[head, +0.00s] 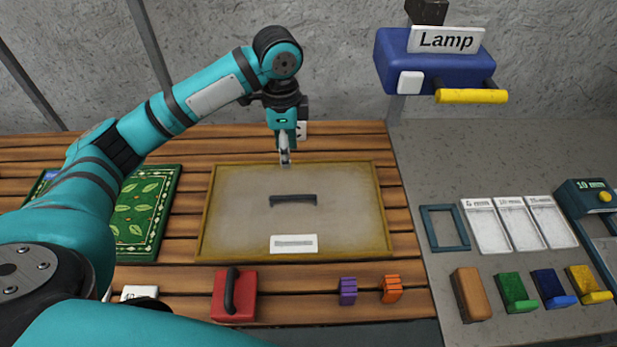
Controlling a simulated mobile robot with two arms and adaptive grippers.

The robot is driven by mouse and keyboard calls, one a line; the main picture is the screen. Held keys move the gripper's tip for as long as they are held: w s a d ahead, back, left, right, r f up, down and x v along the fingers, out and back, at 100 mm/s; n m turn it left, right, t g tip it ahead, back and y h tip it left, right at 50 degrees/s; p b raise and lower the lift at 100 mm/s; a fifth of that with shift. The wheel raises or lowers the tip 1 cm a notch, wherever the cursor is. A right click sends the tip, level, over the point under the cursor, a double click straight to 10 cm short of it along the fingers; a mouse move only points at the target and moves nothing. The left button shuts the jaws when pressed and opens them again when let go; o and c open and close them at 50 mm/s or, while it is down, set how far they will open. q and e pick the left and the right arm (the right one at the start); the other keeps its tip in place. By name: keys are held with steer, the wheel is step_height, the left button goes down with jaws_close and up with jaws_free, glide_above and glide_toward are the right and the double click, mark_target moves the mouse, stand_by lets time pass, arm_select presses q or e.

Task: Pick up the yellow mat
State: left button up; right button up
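No plainly yellow mat shows. A green rug (142,214) with a leaf pattern lies at the left of the wooden table, partly behind my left arm. A beige panel with a yellow-brown rim (203,215), a dark handle (293,199) and a white label lies in the middle. My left gripper (285,160) points down above the panel's back edge. Its fingers look narrow from this side, so I cannot tell whether they are open or shut. I see nothing held in it. My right gripper is not in view.
A red block with a black handle (234,294), a purple piece (348,291) and an orange piece (392,289) lie along the front. A blue lamp unit (425,65) hangs at the back right. Several brushes and trays stand on the grey counter (436,275).

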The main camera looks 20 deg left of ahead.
arm_select(q)
step_height(320, 180, down, 2)
steer(key=p, duration=0.3)
glide_above(293, 196)
steer(key=f, duration=0.9)
steer(key=shift+s+a+f, duration=0.2)
steer(key=shift+a+f, duration=0.1)
steer(key=shift+f, duration=0.2)
steer(key=f, duration=0.1)
steer(key=f+p, duration=0.1)
steer(key=f, duration=0.2)
steer(key=shift+w+d+f, duration=0.15)
steer(key=shift+d+f, duration=0.15)
steer(key=shift+f, duration=0.1)
jaws_close()
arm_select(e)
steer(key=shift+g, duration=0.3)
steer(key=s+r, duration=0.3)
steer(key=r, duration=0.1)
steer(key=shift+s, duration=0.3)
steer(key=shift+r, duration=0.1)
